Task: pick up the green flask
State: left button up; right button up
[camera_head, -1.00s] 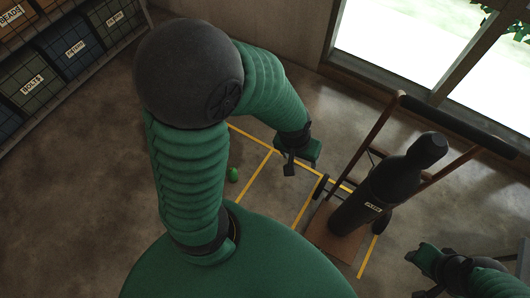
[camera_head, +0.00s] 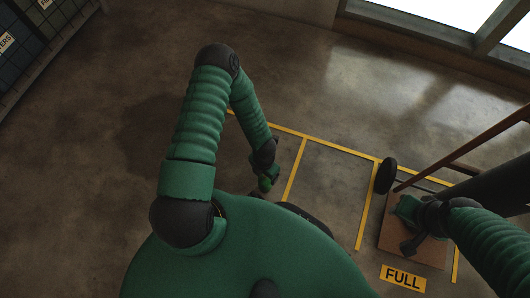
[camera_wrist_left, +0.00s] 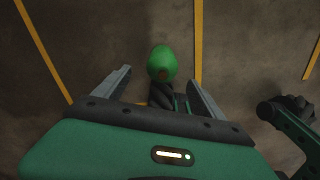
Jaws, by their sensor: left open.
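My right gripper (camera_head: 408,228) is at the right, over the brown trolley base, away from the flask. Its jaw opening is unclear.
Yellow floor lines (camera_head: 296,170) mark bays around the flask. A trolley with a brown base (camera_head: 425,250) and a dark cylinder (camera_head: 500,188) stands at the right, beside a yellow FULL label (camera_head: 403,278). Shelved bins (camera_head: 40,35) are at the far left. Floor on the left is clear.

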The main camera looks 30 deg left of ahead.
pick_arm(q)
notch_tip(320, 180, down, 6)
jog(key=shift+a+r+b, duration=0.15)
jog(key=shift+b, duration=0.95)
jog(key=shift+a+f, duration=0.1)
jog(key=shift+f, duration=0.25)
jog(key=f+b, duration=0.4)
jog(key=shift+d+b, duration=0.3)
jog(key=shift+d, duration=0.1)
jog(key=shift+f, duration=0.35)
jog(key=shift+r, duration=0.15)
jog(key=shift+c, duration=0.6)
grip_shut()
pick_arm(e)
jog(key=s+x, duration=0.1)
jog(key=x, duration=0.7)
jog(key=shift+s+f, duration=0.2)
jog(key=shift+s, duration=0.2)
